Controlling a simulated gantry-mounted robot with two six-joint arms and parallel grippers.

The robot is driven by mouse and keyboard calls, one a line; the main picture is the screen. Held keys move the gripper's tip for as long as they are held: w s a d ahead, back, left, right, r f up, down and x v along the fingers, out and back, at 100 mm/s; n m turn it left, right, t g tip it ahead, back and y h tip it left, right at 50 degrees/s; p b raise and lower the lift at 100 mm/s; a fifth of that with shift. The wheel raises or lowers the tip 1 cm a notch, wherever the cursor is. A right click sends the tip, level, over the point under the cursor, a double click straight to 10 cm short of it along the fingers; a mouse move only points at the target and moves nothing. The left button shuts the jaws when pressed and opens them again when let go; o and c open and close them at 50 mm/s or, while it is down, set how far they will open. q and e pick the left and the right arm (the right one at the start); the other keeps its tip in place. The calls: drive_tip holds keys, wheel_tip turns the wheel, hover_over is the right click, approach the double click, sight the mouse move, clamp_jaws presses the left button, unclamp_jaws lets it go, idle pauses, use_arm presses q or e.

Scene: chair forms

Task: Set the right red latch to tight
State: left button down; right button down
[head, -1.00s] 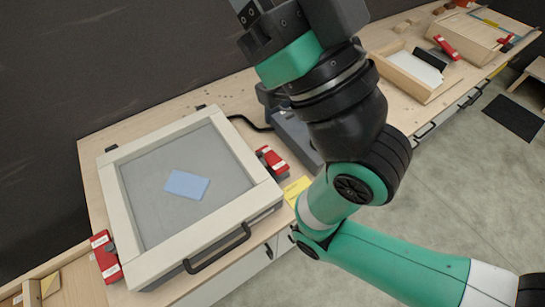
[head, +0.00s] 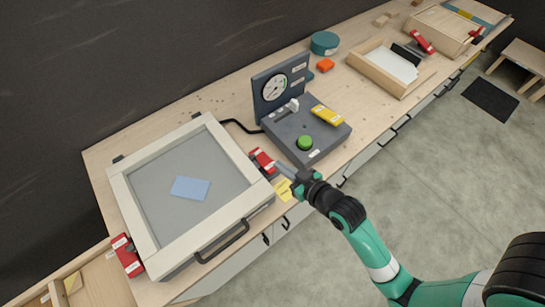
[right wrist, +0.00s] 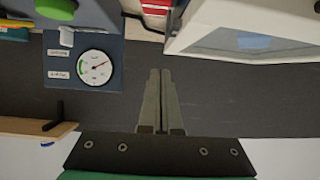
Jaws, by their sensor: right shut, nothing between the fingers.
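The right red latch (head: 262,161) with white labels sits at the right side of a pale-framed box with a grey window (head: 233,170). It shows partly at the top of the right wrist view (right wrist: 150,22). My right gripper (head: 279,167) is shut and empty, with its tips just right of this latch. I cannot tell whether they touch it. In the right wrist view the closed fingers (right wrist: 160,72) point toward the latch. The left red latch (head: 127,256) is at the box's left front corner. My left gripper is not in view.
A grey control unit with a gauge (head: 275,87), green button (head: 305,142) and yellow lever (head: 327,115) stands right of the latch. A yellow note (head: 283,190) lies below the gripper. A black box handle (head: 222,242) sticks out in front. A wooden tray (head: 370,70) is farther right.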

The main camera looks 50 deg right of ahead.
sight(272, 168)
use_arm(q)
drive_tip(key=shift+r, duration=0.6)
use_arm(e)
drive_tip(key=shift+s+d+f+g, duration=0.2)
drive_tip(key=shift+s+f, duration=0.05)
drive_tip(key=shift+s, duration=0.25)
drive_tip(key=shift+s+d+f+g, duration=0.2)
drive_tip(key=shift+s, duration=0.3)
